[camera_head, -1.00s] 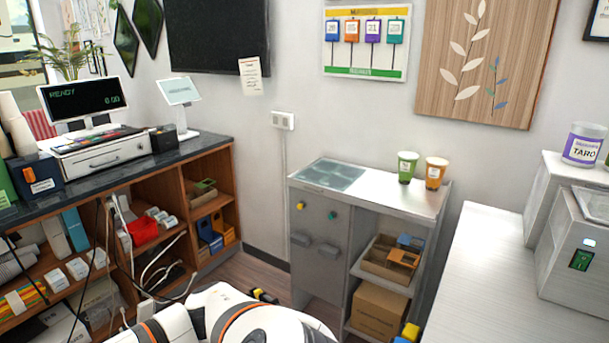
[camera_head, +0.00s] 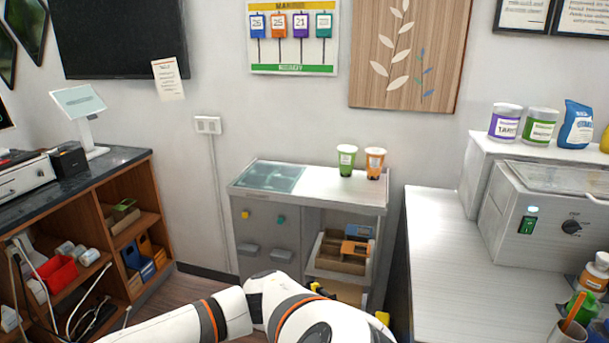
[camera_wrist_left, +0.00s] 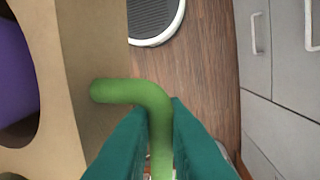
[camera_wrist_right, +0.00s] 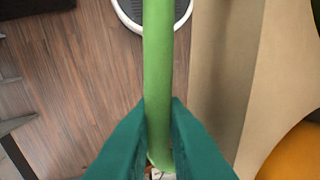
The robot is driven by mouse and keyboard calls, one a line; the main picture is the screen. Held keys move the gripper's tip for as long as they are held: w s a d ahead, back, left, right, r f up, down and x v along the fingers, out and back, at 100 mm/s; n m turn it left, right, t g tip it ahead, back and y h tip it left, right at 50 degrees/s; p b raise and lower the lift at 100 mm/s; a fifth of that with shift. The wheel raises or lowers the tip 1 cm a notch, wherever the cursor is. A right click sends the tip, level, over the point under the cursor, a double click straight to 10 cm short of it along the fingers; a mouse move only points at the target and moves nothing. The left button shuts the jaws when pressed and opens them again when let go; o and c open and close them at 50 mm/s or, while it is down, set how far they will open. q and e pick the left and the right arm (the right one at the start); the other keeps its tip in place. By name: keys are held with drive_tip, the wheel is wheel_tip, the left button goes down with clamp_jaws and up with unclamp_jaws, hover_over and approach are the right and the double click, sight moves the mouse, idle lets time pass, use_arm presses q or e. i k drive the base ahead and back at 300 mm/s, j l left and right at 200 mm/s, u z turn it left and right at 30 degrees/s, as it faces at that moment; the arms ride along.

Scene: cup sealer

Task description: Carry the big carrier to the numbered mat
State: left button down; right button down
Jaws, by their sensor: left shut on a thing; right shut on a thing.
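The big carrier is a tan board carrier (camera_wrist_left: 88,50) with round holes and green bar handles. My left gripper (camera_wrist_left: 158,106) is shut on one green handle (camera_wrist_left: 122,92) beside the carrier's wall. My right gripper (camera_wrist_right: 160,104) is shut on the other green handle (camera_wrist_right: 158,50), with the carrier's tan side (camera_wrist_right: 228,60) to its right. The carrier and both grippers are out of the head view. A teal mat (camera_head: 270,177) divided into sections lies on the left of the low grey cabinet's top. Any numbers on it are too small to read.
A green cup (camera_head: 346,160) and an orange cup (camera_head: 375,163) stand on the cabinet's top (camera_head: 318,180), right of the mat. A white counter (camera_head: 450,260) with a sealer machine (camera_head: 545,215) is on the right. Wooden shelves (camera_head: 130,235) stand left. Floor (camera_head: 205,287) shows between.

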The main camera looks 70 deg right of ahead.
sight(272, 176)
drive_tip(key=i+l+z, duration=0.1)
drive_tip(key=i+z, duration=0.65)
drive_tip(key=z, duration=0.25)
drive_tip(key=i+z, duration=0.3)
drive_tip(key=z, duration=0.2)
drive_tip(key=i+z, duration=0.25)
drive_tip(key=z, duration=0.2)
drive_tip(key=i+l+z, duration=0.1)
drive_tip(key=i+z, duration=0.5)
drive_tip(key=z, duration=0.25)
